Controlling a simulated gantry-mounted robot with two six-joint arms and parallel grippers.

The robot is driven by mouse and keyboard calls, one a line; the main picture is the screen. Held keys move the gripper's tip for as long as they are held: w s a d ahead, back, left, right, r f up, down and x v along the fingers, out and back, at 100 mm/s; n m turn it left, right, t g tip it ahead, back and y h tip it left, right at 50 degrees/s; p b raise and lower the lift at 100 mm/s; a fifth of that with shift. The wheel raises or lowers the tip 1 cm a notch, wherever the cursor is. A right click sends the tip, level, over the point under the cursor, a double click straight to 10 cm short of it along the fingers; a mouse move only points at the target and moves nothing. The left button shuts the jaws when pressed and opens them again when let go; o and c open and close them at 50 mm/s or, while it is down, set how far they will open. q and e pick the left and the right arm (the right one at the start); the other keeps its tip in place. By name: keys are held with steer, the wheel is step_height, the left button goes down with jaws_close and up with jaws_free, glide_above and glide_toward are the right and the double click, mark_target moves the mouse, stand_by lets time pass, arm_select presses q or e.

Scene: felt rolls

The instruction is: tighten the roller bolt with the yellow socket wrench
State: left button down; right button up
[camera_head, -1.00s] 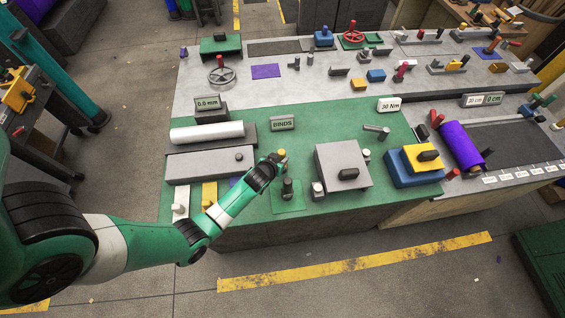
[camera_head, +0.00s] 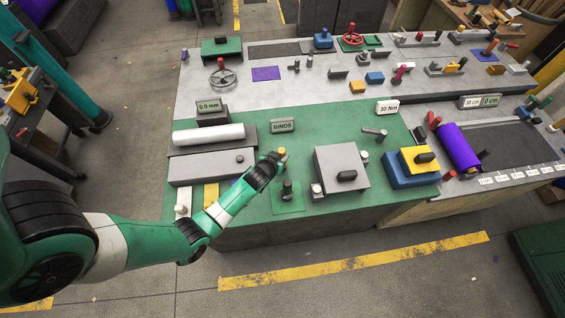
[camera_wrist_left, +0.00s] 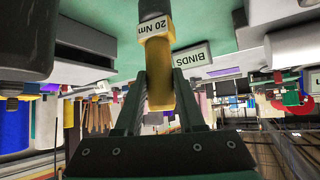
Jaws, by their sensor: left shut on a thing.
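My left gripper (camera_head: 277,158) is over the front of the green mat, in the middle of the head view. In the left wrist view its two fingers (camera_wrist_left: 160,95) are shut on a yellow tool (camera_wrist_left: 160,72), which looks like the socket wrench. A "20 Nm" label (camera_wrist_left: 155,27) sits on it, and a dark cylindrical part is beyond the label. Only a small yellow bit of it (camera_head: 282,152) shows in the head view. A pale roller (camera_head: 208,135) lies to the left of the gripper. I cannot make out the roller bolt or whether the tool touches it.
A "BINDS" sign (camera_head: 282,125) stands behind the gripper; it also shows in the left wrist view (camera_wrist_left: 193,62). A grey block (camera_head: 342,170) with a dark handle is at right, and a "30 Nm" sign (camera_head: 387,106) behind it. A yellow-and-blue block (camera_head: 412,180) stands farther right.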

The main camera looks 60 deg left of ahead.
arm_select(q)
steer(key=shift+r+p, duration=2.7)
steer(key=shift+r, duration=0.5)
